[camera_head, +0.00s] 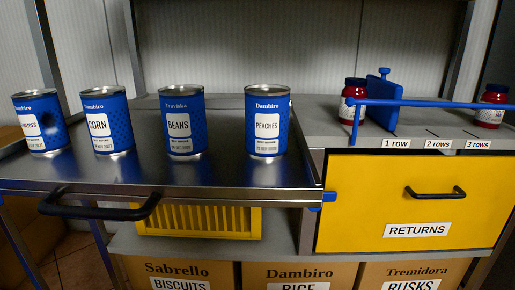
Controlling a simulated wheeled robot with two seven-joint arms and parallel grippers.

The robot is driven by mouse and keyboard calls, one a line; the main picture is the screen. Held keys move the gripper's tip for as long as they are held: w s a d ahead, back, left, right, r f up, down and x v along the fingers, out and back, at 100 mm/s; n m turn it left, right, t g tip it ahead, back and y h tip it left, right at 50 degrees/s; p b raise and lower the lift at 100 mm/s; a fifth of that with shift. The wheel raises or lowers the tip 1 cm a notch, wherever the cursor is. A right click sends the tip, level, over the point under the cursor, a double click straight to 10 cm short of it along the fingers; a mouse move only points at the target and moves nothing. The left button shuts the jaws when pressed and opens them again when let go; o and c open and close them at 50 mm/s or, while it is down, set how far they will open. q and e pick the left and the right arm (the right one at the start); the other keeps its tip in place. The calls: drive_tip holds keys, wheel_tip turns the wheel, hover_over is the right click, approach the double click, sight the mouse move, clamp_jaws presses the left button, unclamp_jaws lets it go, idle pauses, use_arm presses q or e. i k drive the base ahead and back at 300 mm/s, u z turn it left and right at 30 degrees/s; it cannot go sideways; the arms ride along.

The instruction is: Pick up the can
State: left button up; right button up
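Several blue cans stand upright in a row on a metal tray-like cart top (230,182). From left to right they are a can whose label is partly unreadable and ends in "OES" (42,125), a corn can (106,120), a beans can (182,122) and a peaches can (267,122). The cans stand apart from one another. Neither of my grippers shows in the head view.
A black handle (100,210) juts from the cart's front edge. To the right, a grey shelf holds red jars (492,106), a blue divider (382,100) and a blue rail (440,103). Below are a yellow returns drawer (370,200), a yellow crate (200,222) and cardboard boxes (300,272).

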sight(40, 112)
drive_tip(key=u, duration=1.25)
